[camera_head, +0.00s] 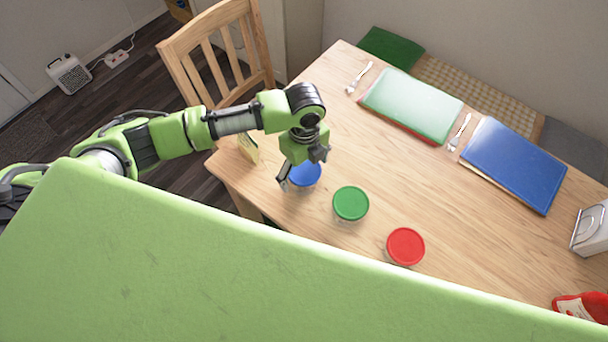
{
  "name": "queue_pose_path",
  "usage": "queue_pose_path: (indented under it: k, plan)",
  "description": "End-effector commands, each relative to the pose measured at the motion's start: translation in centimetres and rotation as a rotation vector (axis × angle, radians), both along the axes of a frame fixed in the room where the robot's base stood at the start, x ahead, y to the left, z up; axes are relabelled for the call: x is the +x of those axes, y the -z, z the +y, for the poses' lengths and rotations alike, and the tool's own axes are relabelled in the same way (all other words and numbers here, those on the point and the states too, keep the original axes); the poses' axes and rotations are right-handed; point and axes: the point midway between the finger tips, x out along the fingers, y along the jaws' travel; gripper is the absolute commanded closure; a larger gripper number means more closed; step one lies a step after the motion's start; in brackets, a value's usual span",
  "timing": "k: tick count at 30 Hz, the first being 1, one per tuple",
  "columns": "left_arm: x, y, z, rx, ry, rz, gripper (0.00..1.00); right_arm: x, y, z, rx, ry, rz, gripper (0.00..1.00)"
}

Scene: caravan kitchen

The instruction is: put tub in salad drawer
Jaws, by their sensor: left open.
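Three round lidded tubs stand in a slanting row on the wooden table: a blue-lidded tub (309,176), a green-lidded tub (351,203) and a red-lidded tub (405,246). My left gripper (299,175) is open, at the blue-lidded tub, and covers part of its lid. One finger shows at the tub's left side; I cannot tell whether it touches. The green and red tubs are clear of the gripper. The salad drawer is not in view. My right gripper is not in view.
The table (480,225) also holds a green-white board (412,104), a blue board (513,163), cutlery (459,132), a small carton (248,147) and a metal dispenser (591,228). A wooden chair (222,50) stands at the table's far left. The table's middle is clear.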

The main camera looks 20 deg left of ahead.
Motion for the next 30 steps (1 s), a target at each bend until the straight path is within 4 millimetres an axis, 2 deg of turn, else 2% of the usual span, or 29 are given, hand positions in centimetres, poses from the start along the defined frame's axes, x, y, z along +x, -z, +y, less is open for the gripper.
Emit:
queue_pose_path:
  k: [7, 8, 12, 14, 15, 23, 30]
  plan:
    - [0.0, 0.3, 0.0, -0.001, 0.001, -0.001, 0.18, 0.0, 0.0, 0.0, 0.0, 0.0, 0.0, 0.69]
    - [0.0, 0.3, 0.0, -0.001, 0.001, -0.001, 0.23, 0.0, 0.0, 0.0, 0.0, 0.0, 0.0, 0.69]
    - [0.0, 0.2, 0.0, -0.001, 0.001, -0.001, 0.59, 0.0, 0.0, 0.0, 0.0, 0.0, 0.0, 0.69]
    - [0.0, 0.2, 0.0, -0.001, 0.001, -0.001, 0.59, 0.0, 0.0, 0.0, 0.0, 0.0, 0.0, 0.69]
    - [0.0, 0.2, 0.0, -0.001, 0.001, -0.001, 0.63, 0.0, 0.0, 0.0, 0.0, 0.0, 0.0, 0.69]
    - [0.1, 0.1, 0.0, -0.001, 0.001, -0.002, 0.63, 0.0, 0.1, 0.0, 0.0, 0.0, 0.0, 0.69]
    - [0.2, -1.5, -0.1, -0.002, 0.002, -0.005, 0.63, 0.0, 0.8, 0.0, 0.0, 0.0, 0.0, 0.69]
